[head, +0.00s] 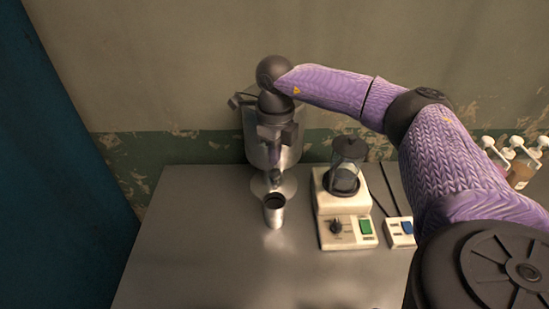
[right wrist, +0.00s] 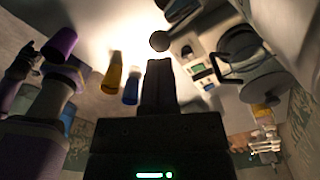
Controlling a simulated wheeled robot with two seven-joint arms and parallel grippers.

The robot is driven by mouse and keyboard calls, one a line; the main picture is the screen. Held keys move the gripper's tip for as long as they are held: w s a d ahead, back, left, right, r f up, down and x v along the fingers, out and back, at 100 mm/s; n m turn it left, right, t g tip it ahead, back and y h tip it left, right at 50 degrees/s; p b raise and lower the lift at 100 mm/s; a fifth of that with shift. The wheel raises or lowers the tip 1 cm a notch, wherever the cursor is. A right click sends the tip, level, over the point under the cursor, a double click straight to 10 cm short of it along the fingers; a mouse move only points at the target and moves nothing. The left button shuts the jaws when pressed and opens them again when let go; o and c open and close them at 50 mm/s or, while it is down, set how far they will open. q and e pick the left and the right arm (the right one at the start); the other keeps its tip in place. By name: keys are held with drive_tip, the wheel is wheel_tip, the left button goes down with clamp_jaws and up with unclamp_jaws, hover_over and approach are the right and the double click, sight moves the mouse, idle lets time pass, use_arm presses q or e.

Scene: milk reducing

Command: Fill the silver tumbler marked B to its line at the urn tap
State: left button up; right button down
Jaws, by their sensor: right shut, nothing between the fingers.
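The silver tumbler (head: 274,214) stands upright on the steel counter under the urn's tap. Its mouth looks dark; its letter, line and any liquid cannot be made out. The silver urn (head: 255,150) stands at the back against the wall, with its small dark tap (head: 275,178) low on the front. My right gripper (head: 274,155) reaches in front of the urn, pointing down, shut and empty, just above the tap. I cannot tell whether it touches the tap. Its dark fingers (right wrist: 157,75) also show shut in the right wrist view. My left gripper is out of view.
A cream machine (head: 345,205) with a dark clear jar, knob and green switch stands right of the tumbler. A small box (head: 401,231) with a blue switch is beside it. Pump bottles (head: 519,168) stand far right. The counter (head: 200,250) is clear at front left.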

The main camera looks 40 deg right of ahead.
sight(275, 169)
drive_tip(key=shift+f, duration=0.1)
drive_tip(key=shift+f+b, duration=0.3)
drive_tip(key=shift+f, duration=0.05)
drive_tip(key=shift+f+b, duration=0.35)
drive_tip(key=shift+f, duration=0.55)
drive_tip(key=shift+f+b, duration=0.5)
drive_tip(key=shift+f, duration=0.1)
idle(1.4)
